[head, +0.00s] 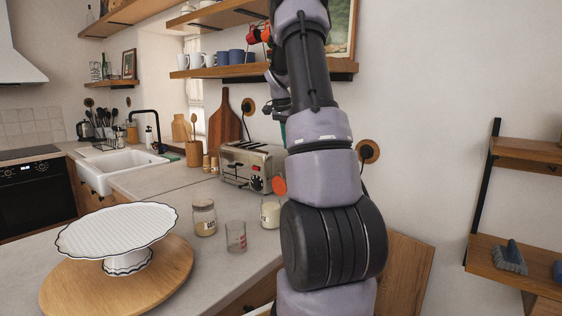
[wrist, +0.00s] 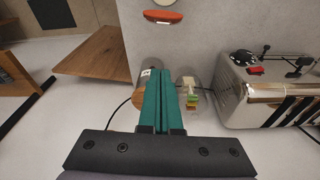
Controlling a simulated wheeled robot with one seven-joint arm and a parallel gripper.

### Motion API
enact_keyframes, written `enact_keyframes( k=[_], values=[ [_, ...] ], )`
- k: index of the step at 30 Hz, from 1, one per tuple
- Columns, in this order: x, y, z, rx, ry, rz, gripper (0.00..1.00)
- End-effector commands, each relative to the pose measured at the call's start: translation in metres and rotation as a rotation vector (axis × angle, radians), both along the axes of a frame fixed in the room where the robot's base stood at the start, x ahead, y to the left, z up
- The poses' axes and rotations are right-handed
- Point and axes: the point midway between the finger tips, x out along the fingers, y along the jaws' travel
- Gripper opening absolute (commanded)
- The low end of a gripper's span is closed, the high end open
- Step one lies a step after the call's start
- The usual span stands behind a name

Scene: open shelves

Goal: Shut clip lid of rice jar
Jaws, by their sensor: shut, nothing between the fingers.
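Two jars stand on the grey counter in the head view: a glass jar with a pale label and tan contents (head: 204,218), and a smaller jar with whitish contents (head: 270,213) beside my arm. I cannot read the labels or tell which holds rice, and no clip lid is clearly visible. My gripper (wrist: 158,74) has teal fingers, shut together and empty. In the wrist view the fingers partly cover a glass jar with a white label (wrist: 146,74); another clear container with green and yellow bits (wrist: 189,92) is just right of them. I cannot tell whether the fingers touch either.
A clear measuring glass (head: 236,237) stands between the jars. A toaster (head: 252,165) is behind them and at right in the wrist view (wrist: 270,88). A white cake stand (head: 118,232) sits on a round wooden board (head: 172,270) at left. A mug shelf (head: 262,69) hangs above.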

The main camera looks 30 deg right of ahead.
Motion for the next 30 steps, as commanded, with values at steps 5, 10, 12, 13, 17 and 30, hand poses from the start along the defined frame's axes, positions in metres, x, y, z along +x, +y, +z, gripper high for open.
enact_keyframes(
  k=[5, 10, 12, 13, 17, 30],
  values=[
    [0.0, -0.004, -0.019, 0.001, 0.006, -0.002, 0.0],
    [0.001, -0.008, -0.054, 0.003, 0.006, -0.001, 0.0],
    [0.001, -0.012, -0.069, 0.003, 0.006, -0.002, 0.0],
    [0.001, -0.013, -0.075, 0.003, 0.006, -0.002, 0.0],
    [0.002, -0.016, -0.101, 0.003, 0.006, -0.001, 0.0],
    [-0.005, 0.023, -0.091, -0.001, 0.0, 0.001, 0.0]
  ],
)
